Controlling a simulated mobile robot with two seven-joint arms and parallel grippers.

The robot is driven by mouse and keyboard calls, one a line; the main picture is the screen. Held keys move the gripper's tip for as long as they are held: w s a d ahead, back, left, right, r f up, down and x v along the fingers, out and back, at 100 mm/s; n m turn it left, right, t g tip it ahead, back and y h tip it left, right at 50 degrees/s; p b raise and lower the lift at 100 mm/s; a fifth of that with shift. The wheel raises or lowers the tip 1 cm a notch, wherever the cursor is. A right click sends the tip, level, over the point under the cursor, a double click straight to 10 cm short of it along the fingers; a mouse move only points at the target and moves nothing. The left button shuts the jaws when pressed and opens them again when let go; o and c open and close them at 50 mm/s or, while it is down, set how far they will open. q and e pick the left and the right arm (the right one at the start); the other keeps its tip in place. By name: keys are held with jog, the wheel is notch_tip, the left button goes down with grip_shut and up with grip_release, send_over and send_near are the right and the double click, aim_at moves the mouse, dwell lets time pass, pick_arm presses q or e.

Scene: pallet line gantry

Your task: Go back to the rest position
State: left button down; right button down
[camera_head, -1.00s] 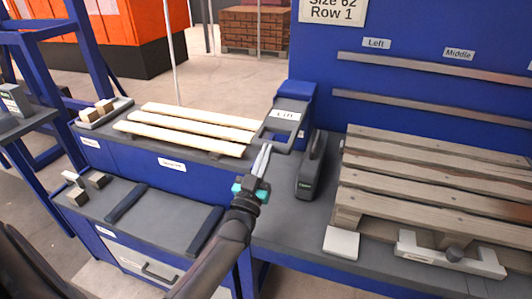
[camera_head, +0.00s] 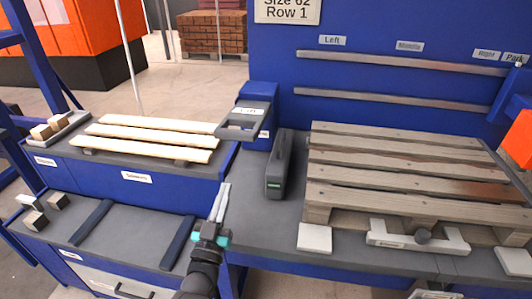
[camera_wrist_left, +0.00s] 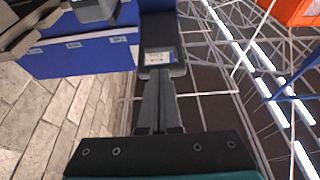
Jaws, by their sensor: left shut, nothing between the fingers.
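My left gripper (camera_head: 221,204) shows in the head view, over the gap between the left bench and the right bench. Its two long fingers lie together, pointing up and away, with nothing between them. My right gripper is in neither view.
A wooden pallet (camera_head: 400,165) rests on the right bench, with a dark grey tool (camera_head: 279,165) beside it. Pale planks (camera_head: 150,137) and wooden blocks (camera_head: 57,201) lie on the left. A white-grey bracket (camera_head: 385,236) sits before the pallet.

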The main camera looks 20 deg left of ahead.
pick_arm(q)
jog(key=shift+d, duration=0.1)
jog(key=d+f+g+h, duration=0.1)
jog(key=d, duration=0.1)
jog(key=d+f+m+g+h, duration=0.2)
jog(key=d+h, duration=0.1)
jog(key=shift+w+d+f, duration=0.2)
jog(key=shift+w+d, duration=0.1)
jog(key=s+d+f+m+g+h, duration=0.2)
jog(key=s+d+f+g, duration=0.2)
jog(key=d+g, duration=0.15)
jog(key=s+d+g, duration=0.2)
jog(key=s+g, duration=0.8)
jog(key=s, duration=0.9)
notch_tip(320, 180, down, 25)
jog(key=s, duration=0.3)
jog(key=s+a+f+m+g+y, duration=0.1)
jog(key=s+a+f+g, duration=0.1)
jog(key=s+f, duration=1)
jog(key=shift+s+a, duration=0.15)
jog(key=shift+s, duration=1)
